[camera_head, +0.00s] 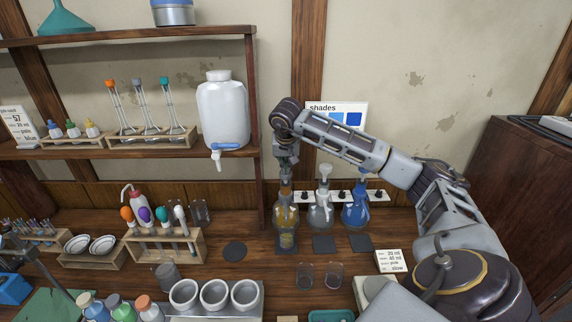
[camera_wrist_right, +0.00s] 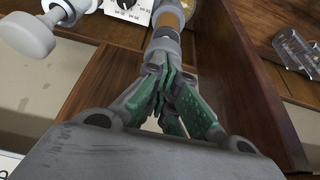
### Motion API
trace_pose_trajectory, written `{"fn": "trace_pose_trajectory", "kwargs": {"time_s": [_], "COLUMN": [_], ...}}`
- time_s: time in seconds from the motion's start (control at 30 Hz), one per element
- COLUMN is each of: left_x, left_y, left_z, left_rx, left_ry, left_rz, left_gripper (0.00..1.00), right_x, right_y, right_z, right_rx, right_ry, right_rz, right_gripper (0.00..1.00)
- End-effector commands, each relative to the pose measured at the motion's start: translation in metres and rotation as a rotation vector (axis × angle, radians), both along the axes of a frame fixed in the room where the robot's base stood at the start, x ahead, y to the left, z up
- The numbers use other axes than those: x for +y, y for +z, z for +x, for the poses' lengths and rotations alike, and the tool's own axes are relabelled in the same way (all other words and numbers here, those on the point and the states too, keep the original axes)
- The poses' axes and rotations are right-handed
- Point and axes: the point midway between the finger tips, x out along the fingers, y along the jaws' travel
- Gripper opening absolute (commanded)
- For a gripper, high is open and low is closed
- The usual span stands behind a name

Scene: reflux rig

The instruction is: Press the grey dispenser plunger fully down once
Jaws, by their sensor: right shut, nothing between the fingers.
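Three dispenser bottles stand in a row at the back of the bench: an amber one (camera_head: 286,213), a clear one (camera_head: 320,212) and a blue one (camera_head: 356,212). My right gripper (camera_head: 286,174) is shut and empty, pointing down directly above the amber bottle. In the right wrist view its green-padded fingertips (camera_wrist_right: 163,66) meet at the grey plunger (camera_wrist_right: 166,43) of the amber dispenser; whether they touch it I cannot tell. The clear dispenser's pale plunger (camera_wrist_right: 28,36) stands raised beside it.
A white switch strip (camera_head: 378,195) runs behind the bottles. A shelf (camera_head: 215,153) with a white water container (camera_head: 222,112) is close on the left. Two small glasses (camera_head: 320,275) stand in front. Dark pads (camera_head: 324,244) lie before the other bottles.

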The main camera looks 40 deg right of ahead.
Motion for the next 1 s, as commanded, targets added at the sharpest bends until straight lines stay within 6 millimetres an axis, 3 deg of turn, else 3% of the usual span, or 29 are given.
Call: {"fn": "trace_pose_trajectory", "kwargs": {"time_s": [1.0], "left_x": [0.000], "left_y": [0.030], "left_z": [0.000], "left_rx": [0.000], "left_ry": [0.000], "left_rz": [0.000], "left_gripper": [0.00], "right_x": [0.000], "right_y": [0.035], "right_z": [0.000], "right_rx": [-0.001], "right_ry": [0.000], "right_rz": [-0.001], "right_gripper": [0.00]}}
